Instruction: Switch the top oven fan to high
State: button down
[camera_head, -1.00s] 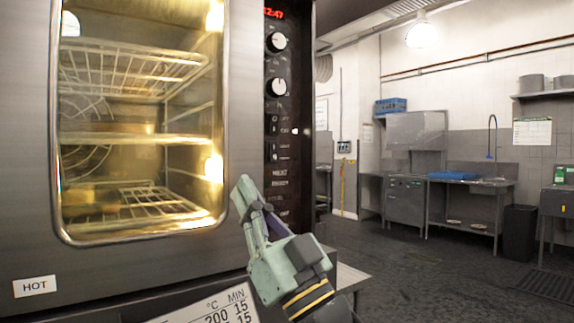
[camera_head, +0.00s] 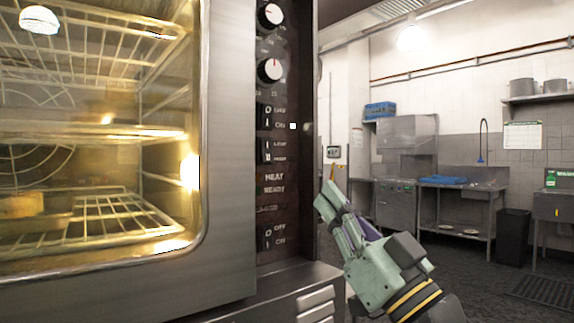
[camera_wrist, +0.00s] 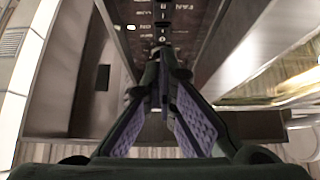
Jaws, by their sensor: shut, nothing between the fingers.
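The oven's black control panel (camera_head: 288,150) stands upright at the right of its glass door in the head view. Two white-faced dials (camera_head: 270,70) sit high on it. Below are a rocker switch (camera_head: 265,117), then a second rocker switch (camera_head: 265,151), which looks like the fan switch; its small labels and position are too blurred to read. Another switch (camera_head: 266,238) sits near the bottom. My gripper (camera_head: 328,196) is shut and empty, right of the panel and lower than the second switch. In the wrist view my gripper (camera_wrist: 164,58) points toward the blurred panel (camera_wrist: 178,18).
The lit oven door (camera_head: 95,140) fills the left, with wire racks behind glass. A metal ledge (camera_head: 300,276) juts out below the panel. Open floor lies to the right, with a steel sink counter (camera_head: 460,185) and a dark bin (camera_head: 513,235) far back.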

aim_at(270, 150)
jog(key=p+x, duration=0.1)
jog(key=x, duration=0.3)
jog(key=w+f+p+x, duration=0.1)
jog(key=p+x, duration=0.1)
jog(key=x, duration=0.2)
jog(key=a+f+p+x, duration=0.1)
jog(key=p+x, duration=0.1)
jog(key=x, duration=0.3)
jog(key=shift+w+f, duration=0.15)
jog(key=shift+f, duration=0.1)
jog(key=shift+w+a+f, duration=0.2)
jog(key=shift+w+a+b, duration=0.1)
jog(key=shift+w+b, duration=0.15)
jog(key=shift+b, duration=0.1)
jog(key=shift+s, duration=0.1)
